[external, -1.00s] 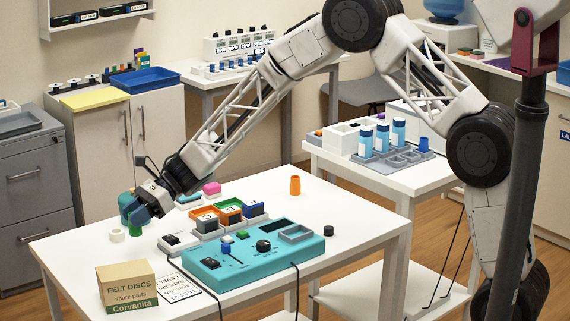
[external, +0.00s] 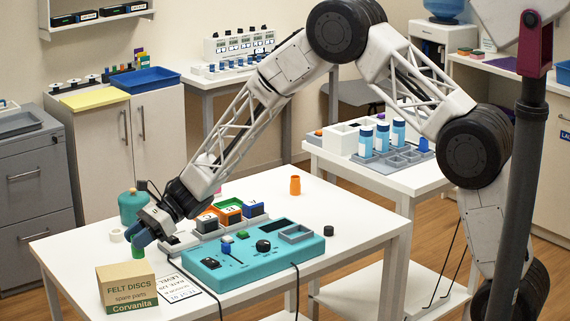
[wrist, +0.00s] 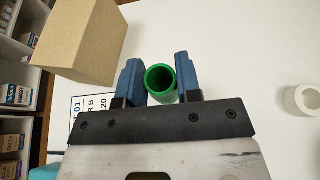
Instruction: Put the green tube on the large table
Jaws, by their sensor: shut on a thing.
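The green tube (wrist: 152,84) is between the two blue fingers of my gripper (wrist: 158,75) in the wrist view, its open round end facing the camera. My gripper is shut on it. In the external view, only a small green part of the tube (external: 138,253) shows below the blue fingers of my gripper (external: 142,239). The tube is over the left part of the large white table (external: 335,210). I cannot tell whether its lower end touches the tabletop.
A cardboard box (external: 126,284) stands close in front of my gripper, with a printed card (external: 178,287) beside it. A white ring (external: 117,236) and a teal bottle (external: 131,205) are behind. A turquoise control panel (external: 255,258) lies to the right. An orange piece (external: 295,185) stands farther back.

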